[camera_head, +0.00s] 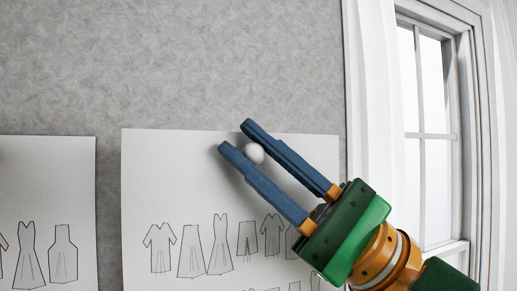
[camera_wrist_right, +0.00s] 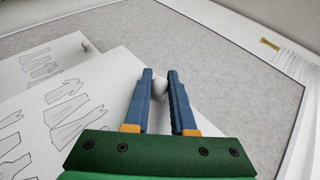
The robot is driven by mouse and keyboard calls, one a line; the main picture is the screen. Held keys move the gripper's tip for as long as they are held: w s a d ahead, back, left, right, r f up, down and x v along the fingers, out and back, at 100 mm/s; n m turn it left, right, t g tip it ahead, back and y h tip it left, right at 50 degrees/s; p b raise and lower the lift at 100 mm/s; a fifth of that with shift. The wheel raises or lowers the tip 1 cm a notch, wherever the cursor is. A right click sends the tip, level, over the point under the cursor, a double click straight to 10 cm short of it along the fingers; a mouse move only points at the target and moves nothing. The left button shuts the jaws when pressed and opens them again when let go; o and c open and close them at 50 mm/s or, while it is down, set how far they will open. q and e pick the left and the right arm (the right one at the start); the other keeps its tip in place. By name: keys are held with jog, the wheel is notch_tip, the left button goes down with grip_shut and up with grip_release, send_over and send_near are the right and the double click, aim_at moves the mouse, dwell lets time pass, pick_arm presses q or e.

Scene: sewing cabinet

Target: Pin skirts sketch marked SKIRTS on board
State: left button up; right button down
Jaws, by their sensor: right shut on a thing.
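A white sheet of garment sketches (camera_head: 150,185) lies flat against the grey wall surface, its top edge in view; it also shows in the wrist view (camera_wrist_right: 110,85). I see no SKIRTS lettering, and its lower part is out of frame. My right gripper (camera_head: 233,135) reaches in from the lower right over the sheet's upper right part. I cannot tell whether the pin touches the sheet. My left gripper is not in view.
The patterned grey surface (camera_head: 180,60) above is clear. A white curtain (camera_head: 372,130) and window (camera_head: 425,90) are at right.

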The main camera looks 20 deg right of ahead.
jog(key=w, duration=1)
jog(key=shift+p, duration=0.3)
jog(key=shift+w, duration=0.25)
dwell(0.4)
jog(key=c, duration=1)
grip_release()
jog(key=o, duration=0.3)
jog(key=shift+w, duration=0.15)
